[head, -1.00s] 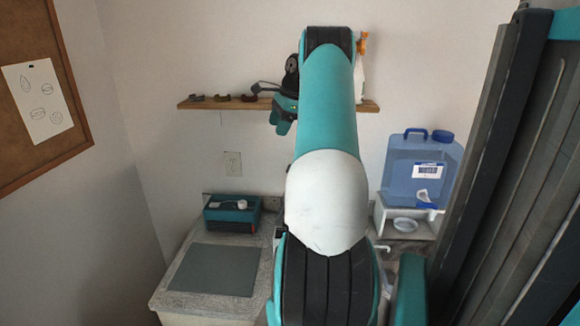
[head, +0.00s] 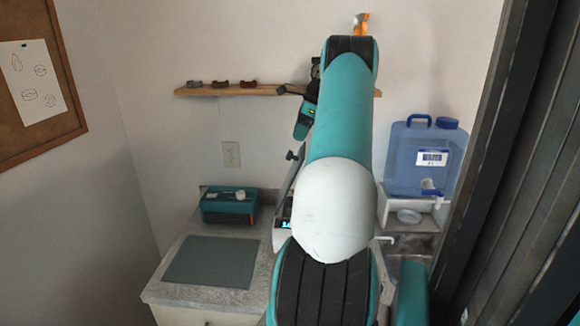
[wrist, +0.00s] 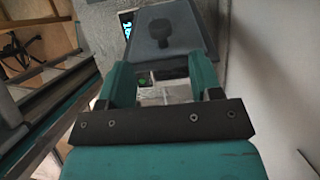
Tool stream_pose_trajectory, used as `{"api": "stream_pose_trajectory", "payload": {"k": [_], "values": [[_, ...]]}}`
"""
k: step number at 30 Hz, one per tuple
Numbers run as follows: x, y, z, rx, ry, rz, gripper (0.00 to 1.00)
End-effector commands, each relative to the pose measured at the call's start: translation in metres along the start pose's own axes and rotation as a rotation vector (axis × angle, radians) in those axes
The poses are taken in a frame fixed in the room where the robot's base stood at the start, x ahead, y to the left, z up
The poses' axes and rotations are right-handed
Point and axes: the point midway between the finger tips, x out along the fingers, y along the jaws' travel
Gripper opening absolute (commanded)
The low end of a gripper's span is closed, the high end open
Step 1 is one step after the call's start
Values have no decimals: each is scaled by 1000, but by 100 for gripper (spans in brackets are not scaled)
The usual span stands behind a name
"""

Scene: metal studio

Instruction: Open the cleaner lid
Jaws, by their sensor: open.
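The cleaner stands on the counter behind my arm in the head view, mostly hidden. Its lit display (head: 285,224) shows at the arm's left edge. Its grey lid (head: 289,182) looks tilted up steeply, with a dark knob (head: 291,156) on its left face. In the wrist view the dark grey lid (wrist: 185,58) with its black knob (wrist: 163,30) lies beyond my fingers, and the display (wrist: 127,25) is beside it. My gripper (wrist: 162,83) is open, its teal fingers spread with nothing clearly held between them. Whether a finger touches the lid cannot be told.
A teal box (head: 229,206) and a grey mat (head: 212,262) are on the counter at left. A blue water jug (head: 425,160) stands at right, above a small dish (head: 409,216). A wooden shelf (head: 235,91) with small items is on the wall. A pinboard (head: 45,70) hangs left.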

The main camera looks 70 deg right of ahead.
Motion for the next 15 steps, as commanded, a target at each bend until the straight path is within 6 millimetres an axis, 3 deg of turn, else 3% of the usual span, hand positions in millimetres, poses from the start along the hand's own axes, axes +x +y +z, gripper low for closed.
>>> {"api": "stream_pose_trajectory", "payload": {"k": [1, 6, 15], "values": [[19, 1, -1, -2, -1, 3, 59], [51, 1, 0, -1, -1, 2, 59], [80, 0, 1, -2, 0, 0, 59]]}}
